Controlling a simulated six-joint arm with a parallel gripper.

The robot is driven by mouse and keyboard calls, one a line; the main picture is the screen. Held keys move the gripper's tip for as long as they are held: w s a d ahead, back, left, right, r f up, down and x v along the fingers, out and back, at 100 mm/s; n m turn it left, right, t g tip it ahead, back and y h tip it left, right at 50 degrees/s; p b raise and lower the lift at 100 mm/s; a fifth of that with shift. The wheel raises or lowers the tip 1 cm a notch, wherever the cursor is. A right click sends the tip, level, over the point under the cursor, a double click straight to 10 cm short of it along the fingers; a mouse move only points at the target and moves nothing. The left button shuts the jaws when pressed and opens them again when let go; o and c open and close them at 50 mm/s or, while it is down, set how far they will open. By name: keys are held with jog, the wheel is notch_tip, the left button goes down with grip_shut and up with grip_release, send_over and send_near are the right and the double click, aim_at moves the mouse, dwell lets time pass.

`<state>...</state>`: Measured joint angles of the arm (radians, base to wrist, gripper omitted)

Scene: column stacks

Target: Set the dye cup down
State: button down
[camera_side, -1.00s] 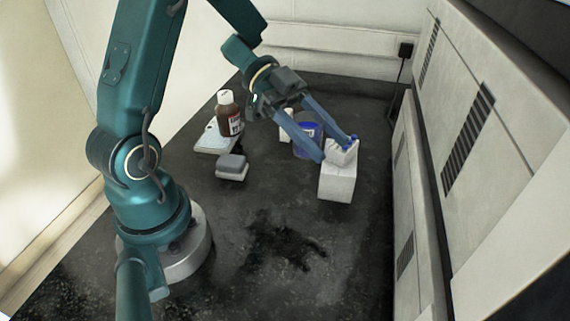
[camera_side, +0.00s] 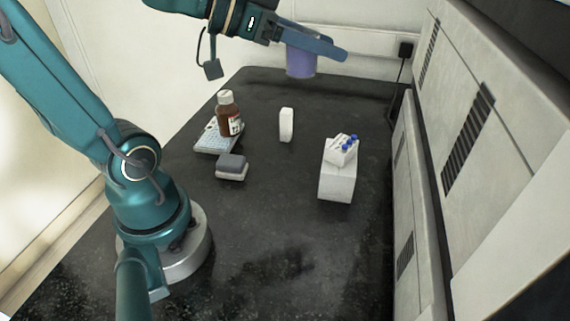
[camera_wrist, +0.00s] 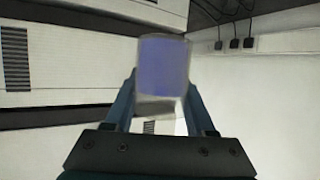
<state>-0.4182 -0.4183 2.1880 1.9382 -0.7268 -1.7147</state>
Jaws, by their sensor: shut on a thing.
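The dye cup (camera_side: 301,65), a clear cup with blue-purple contents, is raised well above the far part of the dark table (camera_side: 270,215). My gripper (camera_side: 318,50) is shut on it, with one finger on the near side of the cup in the side view. In the wrist view the cup (camera_wrist: 163,68) sits upright between the two fingers (camera_wrist: 162,95). The far finger is mostly hidden by the cup and the near finger in the side view.
A white block (camera_side: 337,184) carries a small rack with blue-capped tubes (camera_side: 342,150). A white bottle (camera_side: 286,124) stands mid-table. A brown bottle (camera_side: 229,116) is by a keypad-like tray (camera_side: 212,143), with a grey sponge-like block (camera_side: 231,167) nearby. The front table is clear.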

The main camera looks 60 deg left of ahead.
jog(key=m+h, duration=0.1)
jog(key=d+f+m+g+h, duration=0.1)
jog(key=f+m+h, duration=0.1)
jog(key=shift+s+d+g, duration=0.25)
jog(key=shift+d+g, duration=0.15)
jog(key=shift+s+a+f+m+g+h, duration=0.4)
jog(key=shift+a+f, duration=0.7)
jog(key=shift+f, duration=2.45)
jog(key=shift+s+a+f+m+g+h, duration=0.15)
jog(key=shift+s+a+f+m+h, duration=0.55)
jog(key=shift+f, duration=2.85)
jog(key=shift+s+a+f+m+g+h, duration=0.1)
jog(key=shift+s+a+f+g, duration=0.3)
jog(key=shift+a+f, duration=2.15)
jog(key=shift+s+d+f, duration=0.1)
jog(key=shift+d+f, duration=0.4)
jog(key=shift+f, duration=0.3)
jog(key=shift+s+d+f, duration=0.1)
jog(key=shift+d+f, duration=0.4)
jog(key=shift+f, duration=0.25)
jog(key=shift+c, duration=0.8)
grip_release()
